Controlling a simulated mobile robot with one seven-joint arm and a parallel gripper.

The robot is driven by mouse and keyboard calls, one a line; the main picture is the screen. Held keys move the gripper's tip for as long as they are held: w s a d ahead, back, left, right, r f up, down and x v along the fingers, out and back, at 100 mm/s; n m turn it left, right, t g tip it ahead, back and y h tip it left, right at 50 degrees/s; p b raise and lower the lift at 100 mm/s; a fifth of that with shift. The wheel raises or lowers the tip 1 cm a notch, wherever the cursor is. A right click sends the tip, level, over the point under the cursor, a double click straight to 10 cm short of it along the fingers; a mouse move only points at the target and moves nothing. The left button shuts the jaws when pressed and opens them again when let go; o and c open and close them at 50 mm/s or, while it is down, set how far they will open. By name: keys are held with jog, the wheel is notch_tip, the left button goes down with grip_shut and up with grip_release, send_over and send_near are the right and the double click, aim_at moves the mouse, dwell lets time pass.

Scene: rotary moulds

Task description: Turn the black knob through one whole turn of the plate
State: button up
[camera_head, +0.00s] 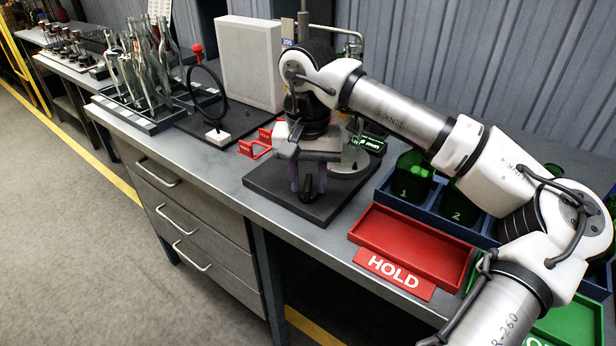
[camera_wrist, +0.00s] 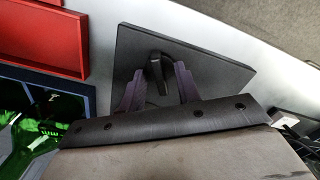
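My gripper (camera_head: 308,192) points down over a dark flat base (camera_head: 262,183) on the bench. Its two purple fingers are apart, one on each side of the upright black knob (camera_wrist: 156,70) in the wrist view. A narrow gap shows between the knob and the fingers there, so the gripper looks open around it. In the head view the knob is mostly hidden by the fingers and the gripper body. A round metallic part (camera_head: 350,163) shows behind my gripper, partly hidden; I cannot tell if it is the plate.
A red HOLD tray (camera_head: 440,262) and a blue crate (camera_head: 408,207) with green bottles stand right of the base. A red bracket (camera_head: 252,150), a black ring (camera_head: 211,68) and a bottle rack (camera_head: 137,122) stand left. Bare bench lies in front of the base.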

aim_at(308, 182)
jog(key=shift+r, duration=0.1)
notch_tip(308, 182, up, 14)
dwell(0.4)
jog(key=shift+f, duration=0.2)
